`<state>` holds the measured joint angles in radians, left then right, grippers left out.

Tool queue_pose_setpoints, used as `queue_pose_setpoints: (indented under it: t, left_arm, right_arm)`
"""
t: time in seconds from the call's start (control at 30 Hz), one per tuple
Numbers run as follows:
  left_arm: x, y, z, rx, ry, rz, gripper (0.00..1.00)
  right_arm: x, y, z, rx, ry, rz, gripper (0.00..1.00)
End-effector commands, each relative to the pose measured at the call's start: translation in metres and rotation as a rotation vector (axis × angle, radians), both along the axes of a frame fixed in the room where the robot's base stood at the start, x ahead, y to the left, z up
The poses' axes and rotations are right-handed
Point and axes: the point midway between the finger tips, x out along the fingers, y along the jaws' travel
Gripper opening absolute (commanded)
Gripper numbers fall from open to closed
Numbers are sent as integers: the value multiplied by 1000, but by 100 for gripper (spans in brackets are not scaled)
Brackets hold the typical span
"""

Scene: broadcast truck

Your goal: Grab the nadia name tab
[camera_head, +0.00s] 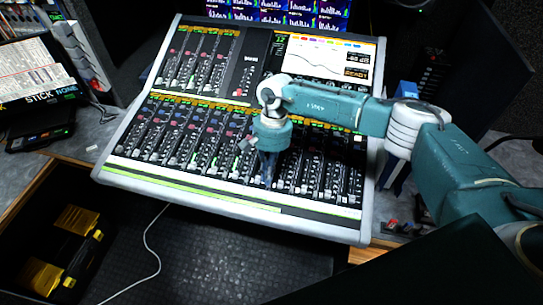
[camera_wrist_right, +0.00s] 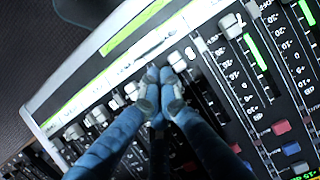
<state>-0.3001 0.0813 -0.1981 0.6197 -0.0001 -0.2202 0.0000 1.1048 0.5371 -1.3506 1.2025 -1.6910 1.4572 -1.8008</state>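No name tab with readable lettering shows, so I cannot pick out the nadia one. A label strip (camera_head: 210,188) in white and green runs along the front edge of the mixing console (camera_head: 363,215). It also shows in the right wrist view (camera_wrist_right: 133,56), its lettering unreadable. My right gripper (camera_head: 268,183) points down over the console's lower faders, just behind the strip. In the wrist view, its two blue fingers (camera_wrist_right: 161,79) come together at the tips, beside pale fader caps (camera_wrist_right: 177,62). I see nothing held between them. My left gripper is out of view.
A black case with yellow parts (camera_head: 75,222) stands at the lower left. A white cable (camera_head: 148,243) hangs before the console. A blue object (camera_head: 406,89) stands right of the console, partly behind my right arm.

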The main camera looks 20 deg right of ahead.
Motion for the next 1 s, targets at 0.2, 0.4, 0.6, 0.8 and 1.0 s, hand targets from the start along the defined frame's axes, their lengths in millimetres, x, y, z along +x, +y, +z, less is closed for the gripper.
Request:
queue_pose_setpoints:
  t: [0.2, 0.4, 0.6, 0.8, 1.0]
  left_arm:
    - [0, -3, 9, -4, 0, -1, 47]
    - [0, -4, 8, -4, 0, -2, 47]
    - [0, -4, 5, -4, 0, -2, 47]
    - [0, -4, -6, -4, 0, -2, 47]
    - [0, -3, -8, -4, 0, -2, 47]
  right_arm:
    - [-8, 7, 1, 1, -1, -2, 0]
    - [-8, 8, 0, 0, -2, -2, 0]
    - [-15, 14, -1, 1, -1, 1, 0]
    - [-42, 37, -3, 1, -1, 3, 0]
    - [-52, 46, 0, 0, -2, -2, 0]
